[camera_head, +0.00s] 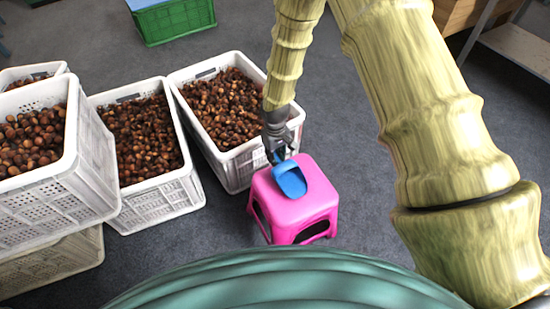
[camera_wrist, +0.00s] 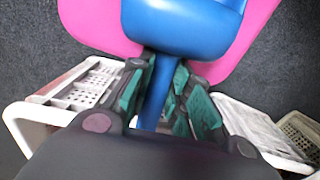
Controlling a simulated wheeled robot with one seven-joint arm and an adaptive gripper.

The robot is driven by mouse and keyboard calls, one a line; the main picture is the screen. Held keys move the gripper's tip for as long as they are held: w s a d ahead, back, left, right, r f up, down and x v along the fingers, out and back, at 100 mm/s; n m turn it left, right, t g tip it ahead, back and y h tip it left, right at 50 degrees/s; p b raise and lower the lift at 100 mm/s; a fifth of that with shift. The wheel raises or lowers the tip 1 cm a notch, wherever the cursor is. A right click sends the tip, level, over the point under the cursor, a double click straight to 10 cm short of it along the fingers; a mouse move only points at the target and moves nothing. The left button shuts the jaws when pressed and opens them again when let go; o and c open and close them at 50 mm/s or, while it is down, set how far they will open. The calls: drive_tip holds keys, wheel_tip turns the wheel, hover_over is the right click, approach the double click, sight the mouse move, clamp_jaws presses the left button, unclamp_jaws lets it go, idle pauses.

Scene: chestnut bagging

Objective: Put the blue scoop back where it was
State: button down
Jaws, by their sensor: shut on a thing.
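The blue scoop (camera_head: 290,180) is at the top of the pink stool (camera_head: 312,208) in the head view. I cannot tell whether it rests on the seat or hangs just above it. My gripper (camera_head: 277,152) is at the scoop's handle end. In the wrist view the fingers (camera_wrist: 160,95) are shut around the scoop's blue handle (camera_wrist: 157,92). The scoop's bowl (camera_wrist: 185,25) points away from my gripper, over the pink stool (camera_wrist: 88,22). The bowl looks empty in the head view.
White crates full of chestnuts stand close on the left: one (camera_head: 291,128) right behind the stool, another (camera_head: 190,190), and a stacked one (camera_head: 72,150). A green crate (camera_head: 152,38) is at the back. Grey floor (camera_head: 375,215) is clear right of the stool.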

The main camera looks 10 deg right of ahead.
drive_tip(key=c, duration=1.3)
unclamp_jaws()
wheel_tip(320, 180, up, 12)
drive_tip(key=p, duration=0.4)
drive_tip(key=shift+w+r, duration=0.1)
drive_tip(key=shift+w, duration=0.05)
